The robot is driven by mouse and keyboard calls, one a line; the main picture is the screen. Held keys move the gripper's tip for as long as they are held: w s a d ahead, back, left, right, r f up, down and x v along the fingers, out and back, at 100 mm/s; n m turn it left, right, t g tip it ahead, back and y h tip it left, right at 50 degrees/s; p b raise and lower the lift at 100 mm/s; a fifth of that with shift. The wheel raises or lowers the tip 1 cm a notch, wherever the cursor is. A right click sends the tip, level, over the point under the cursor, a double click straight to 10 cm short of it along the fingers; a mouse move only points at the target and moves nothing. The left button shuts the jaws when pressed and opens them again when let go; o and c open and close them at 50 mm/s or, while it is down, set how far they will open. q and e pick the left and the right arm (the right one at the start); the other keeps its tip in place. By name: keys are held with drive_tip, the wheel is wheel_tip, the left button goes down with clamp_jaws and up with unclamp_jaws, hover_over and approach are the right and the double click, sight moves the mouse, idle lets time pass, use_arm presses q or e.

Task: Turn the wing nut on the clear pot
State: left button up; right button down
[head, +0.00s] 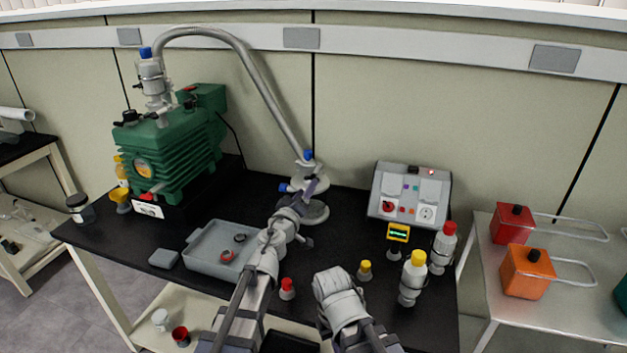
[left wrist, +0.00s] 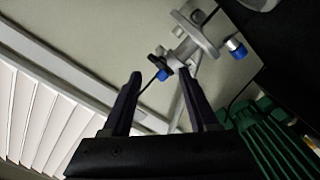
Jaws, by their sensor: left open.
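The clear pot shows only in part in the head view, as a pale round fitting (head: 314,212) under the end of the hose, behind my left gripper. My left gripper (head: 308,187) is open and reaches up to this fitting. In the left wrist view its two dark fingers (left wrist: 160,82) stand apart, with a blue knob (left wrist: 163,75) and a small dark piece (left wrist: 156,53) showing between and beyond their tips. I cannot tell which piece is the wing nut, or whether a finger touches it. My right arm shows low in the middle; its gripper does not show.
A green pump (head: 175,150) stands at the back left, joined by a grey hose (head: 255,80). A grey tray (head: 205,262) lies left of my left arm. A control box (head: 408,193) and several capped bottles stand to the right. Black bench top (head: 350,240) shows bare between.

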sight(314, 175)
use_arm(q)
drive_tip(key=x, duration=0.7)
drive_tip(key=shift+w, duration=0.25)
clamp_jaws()
idle(0.4)
